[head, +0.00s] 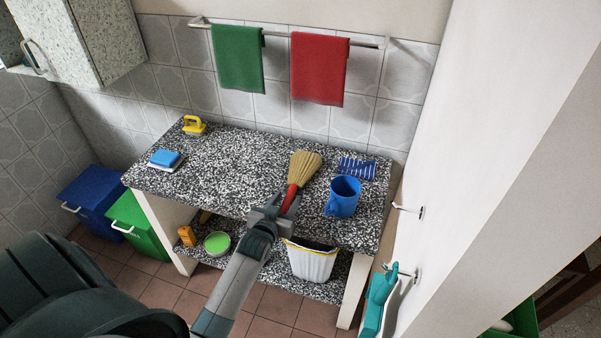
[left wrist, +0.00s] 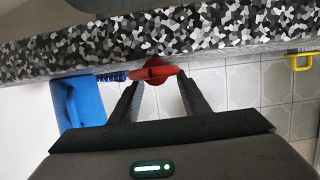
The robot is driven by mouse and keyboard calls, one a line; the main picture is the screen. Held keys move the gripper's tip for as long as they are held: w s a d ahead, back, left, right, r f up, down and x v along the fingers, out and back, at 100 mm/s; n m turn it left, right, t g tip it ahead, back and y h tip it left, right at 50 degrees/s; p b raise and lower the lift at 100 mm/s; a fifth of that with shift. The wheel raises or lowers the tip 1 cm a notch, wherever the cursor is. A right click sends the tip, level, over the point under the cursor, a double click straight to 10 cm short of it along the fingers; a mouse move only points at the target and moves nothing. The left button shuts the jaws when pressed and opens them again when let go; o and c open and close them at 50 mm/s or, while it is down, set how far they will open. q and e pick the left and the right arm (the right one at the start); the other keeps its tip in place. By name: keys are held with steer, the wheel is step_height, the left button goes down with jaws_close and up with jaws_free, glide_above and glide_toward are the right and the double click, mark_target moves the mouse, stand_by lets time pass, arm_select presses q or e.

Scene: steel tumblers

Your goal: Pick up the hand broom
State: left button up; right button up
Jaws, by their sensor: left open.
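The hand broom (head: 304,167) lies on the speckled stone counter near its front edge, straw bristles pointing away from me and red handle toward me. My left gripper (head: 273,207) is at the handle's near end, over the counter's front edge, and is open. In the left wrist view, the red handle (left wrist: 152,72) shows at the tips of the two spread fingers (left wrist: 159,76). I cannot tell whether it lies fully between them or just beyond. The bristles are mostly hidden in that view. My right gripper is not in view.
A yellow-handled brush (head: 194,125) and a blue sponge (head: 164,158) sit at the left. A white bin (head: 311,262) is on the shelf below. The counter's middle is clear.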

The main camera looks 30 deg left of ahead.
mark_target(289, 195)
arm_select(q)
steer(key=shift+p+x, duration=0.65)
steer(key=shift+x, duration=1.7)
steer(key=shift+a+r, duration=0.1)
steer(key=shift+r, duration=0.05)
steer(key=c, duration=0.8)
